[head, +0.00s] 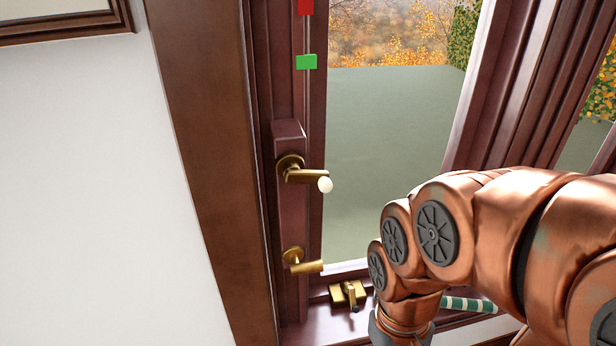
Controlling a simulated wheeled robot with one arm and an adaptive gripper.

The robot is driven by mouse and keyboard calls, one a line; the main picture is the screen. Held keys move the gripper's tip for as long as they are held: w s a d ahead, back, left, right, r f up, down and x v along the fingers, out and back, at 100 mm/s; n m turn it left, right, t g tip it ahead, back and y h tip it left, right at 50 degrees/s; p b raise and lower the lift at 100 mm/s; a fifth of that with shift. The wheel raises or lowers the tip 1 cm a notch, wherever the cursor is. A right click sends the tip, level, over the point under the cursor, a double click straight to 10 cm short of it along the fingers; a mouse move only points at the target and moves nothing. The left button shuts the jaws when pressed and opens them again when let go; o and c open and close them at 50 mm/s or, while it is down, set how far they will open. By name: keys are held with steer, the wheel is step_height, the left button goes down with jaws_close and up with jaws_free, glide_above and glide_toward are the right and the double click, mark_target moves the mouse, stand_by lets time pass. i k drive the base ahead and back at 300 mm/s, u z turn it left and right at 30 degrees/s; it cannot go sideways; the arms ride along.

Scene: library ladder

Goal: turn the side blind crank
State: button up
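A brass crank with a round white knob (304,176) is mounted on a dark red-brown box on the window frame's left upright. Its arm points to the right, with the knob at the right end. My copper-coloured arm comes in from the right and bends down to the bottom edge, to the right of the crank and apart from it.
A second brass handle (305,264) sits below the crank, and a brass fitting (347,292) stands on the sill. A green-and-white striped thing (468,304) lies partly behind my arm. Green (306,62) and red (305,6) blocks are above.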

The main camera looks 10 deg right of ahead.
mark_target(291, 173)
steer(key=z, duration=2.05)
steer(key=k, duration=1.1)
steer(key=u, duration=2.15)
